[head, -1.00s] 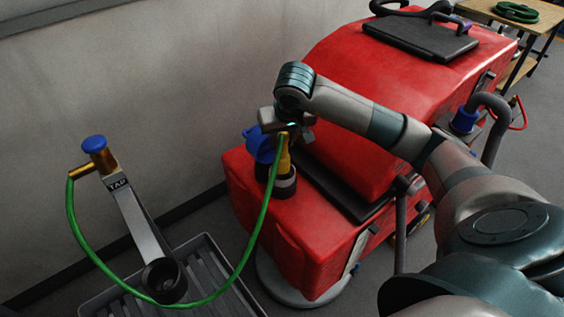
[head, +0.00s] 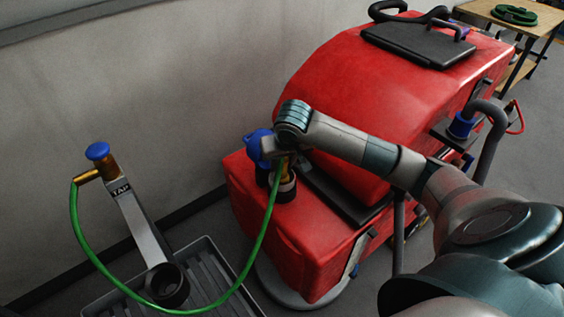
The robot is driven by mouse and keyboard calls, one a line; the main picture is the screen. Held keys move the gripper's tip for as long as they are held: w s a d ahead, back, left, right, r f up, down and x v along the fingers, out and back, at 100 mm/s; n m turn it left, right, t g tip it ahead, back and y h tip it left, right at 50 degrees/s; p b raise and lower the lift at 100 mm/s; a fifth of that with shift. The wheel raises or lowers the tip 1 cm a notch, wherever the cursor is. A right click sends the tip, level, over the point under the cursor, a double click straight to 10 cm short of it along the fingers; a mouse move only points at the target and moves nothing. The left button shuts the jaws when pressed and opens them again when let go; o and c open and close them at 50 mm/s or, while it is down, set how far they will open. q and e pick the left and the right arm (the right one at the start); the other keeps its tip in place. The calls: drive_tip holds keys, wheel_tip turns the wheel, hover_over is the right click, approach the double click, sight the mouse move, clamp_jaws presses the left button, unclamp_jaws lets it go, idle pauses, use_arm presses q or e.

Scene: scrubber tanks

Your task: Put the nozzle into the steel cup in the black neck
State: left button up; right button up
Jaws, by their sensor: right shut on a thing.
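The brass-yellow nozzle (head: 288,169) on the end of the green hose (head: 262,225) is held upright in my right gripper (head: 281,153). The gripper is shut on it, just above the black neck (head: 286,194) on the red machine's lower front deck. The nozzle's lower end overlaps the neck's mouth. A pale ring shows at the mouth, but I cannot tell how deep the nozzle sits in the steel cup. A blue cap (head: 258,146) stands open beside the neck, close to the gripper. My left gripper is not in view.
The red scrubber (head: 370,95) fills the middle. The hose sags from a brass tap with a blue knob (head: 97,151) on a grey post, over a grey floor tray (head: 207,250). A wall stands behind. A bench (head: 527,28) with a coiled hose is at upper right.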

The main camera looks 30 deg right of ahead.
drive_tip(key=shift+f, duration=0.35)
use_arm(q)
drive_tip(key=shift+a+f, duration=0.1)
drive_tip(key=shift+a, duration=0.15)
use_arm(e)
drive_tip(key=shift+f, duration=0.1)
drive_tip(key=o, duration=1.1)
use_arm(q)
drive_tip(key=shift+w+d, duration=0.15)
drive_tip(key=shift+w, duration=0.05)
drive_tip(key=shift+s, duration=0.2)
